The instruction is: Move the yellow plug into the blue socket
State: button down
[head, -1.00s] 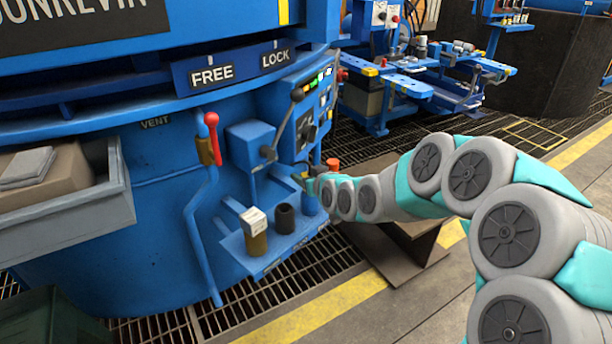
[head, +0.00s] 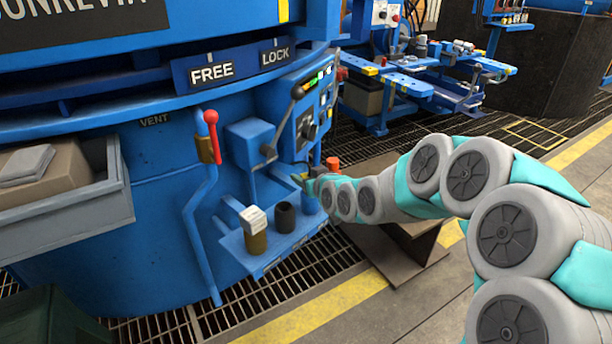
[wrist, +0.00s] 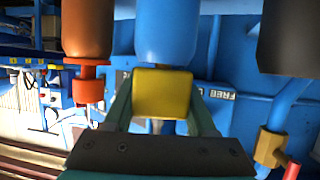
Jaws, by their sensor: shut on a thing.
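The yellow plug (wrist: 162,92) is a block held between the two fingers of my gripper (wrist: 161,108). In the wrist view, where the machine's lettering appears upside down, the blue socket (wrist: 166,32) is directly beyond the plug and lined up with it sideways. The plug's edge meets or overlaps the socket's end there; I cannot tell if they touch. In the head view my gripper (head: 308,182) is above the right end of the shelf, and the blue socket (head: 309,202) stands just below it, partly hidden.
An orange socket (wrist: 87,28) with an orange plug (wrist: 88,91) is beside the blue one. A black socket (head: 284,217) and a brownish-yellow socket (head: 256,242) topped by a white block (head: 253,218) share the shelf (head: 262,262). A lever (head: 282,128) rises close behind.

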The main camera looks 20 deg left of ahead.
jog(key=shift+f, duration=0.15)
jog(key=c, duration=0.5)
grip_release()
jog(key=b+v, duration=0.2)
jog(key=v, duration=0.9)
jog(key=shift+s, duration=0.1)
dwell(0.3)
